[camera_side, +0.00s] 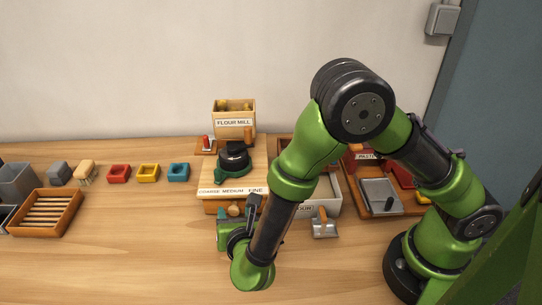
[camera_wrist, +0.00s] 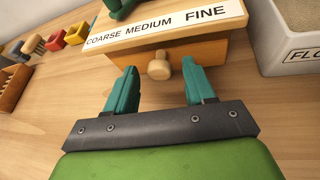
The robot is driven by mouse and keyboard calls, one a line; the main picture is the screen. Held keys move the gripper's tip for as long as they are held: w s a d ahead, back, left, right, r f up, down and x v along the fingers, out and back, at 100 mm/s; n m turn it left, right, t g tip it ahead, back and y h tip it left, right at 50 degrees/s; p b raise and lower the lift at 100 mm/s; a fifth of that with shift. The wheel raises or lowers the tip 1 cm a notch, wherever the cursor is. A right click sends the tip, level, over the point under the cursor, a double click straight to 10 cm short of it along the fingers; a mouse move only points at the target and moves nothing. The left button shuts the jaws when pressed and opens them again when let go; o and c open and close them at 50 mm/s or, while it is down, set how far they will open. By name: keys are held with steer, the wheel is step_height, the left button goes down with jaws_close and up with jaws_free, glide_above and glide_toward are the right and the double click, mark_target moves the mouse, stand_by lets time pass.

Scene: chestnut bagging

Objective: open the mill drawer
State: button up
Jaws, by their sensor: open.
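The flour mill (camera_side: 234,127) stands at the back middle of the table, with a base labelled COARSE MEDIUM FINE (camera_side: 233,190). Under that label, the drawer (camera_side: 212,207) shows as a wooden front; it looks shut. Its round wooden knob (camera_wrist: 158,66) sticks out at the middle of the front in the wrist view. My gripper (camera_wrist: 160,85) is open, with one green finger on each side of the knob and slightly short of it. The fingers do not appear to touch the knob. In the side view my gripper (camera_side: 238,222) is in front of the drawer and partly hides it.
A white flour bin (camera_side: 330,206) stands right of the mill, with a scoop (camera_side: 322,225) before it. Red, yellow and blue cups (camera_side: 148,173) and a slatted wooden tray (camera_side: 45,213) lie left. The table in front of the drawer is clear.

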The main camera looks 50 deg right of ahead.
jaws_close()
steer(key=s+a, duration=0.8)
stand_by(0.4)
steer(key=shift+c, duration=1.4)
jaws_free()
steer(key=shift+o, duration=1.4)
steer(key=shift+w, duration=0.1)
steer(key=shift+d, duration=0.1)
steer(key=v, duration=1.7)
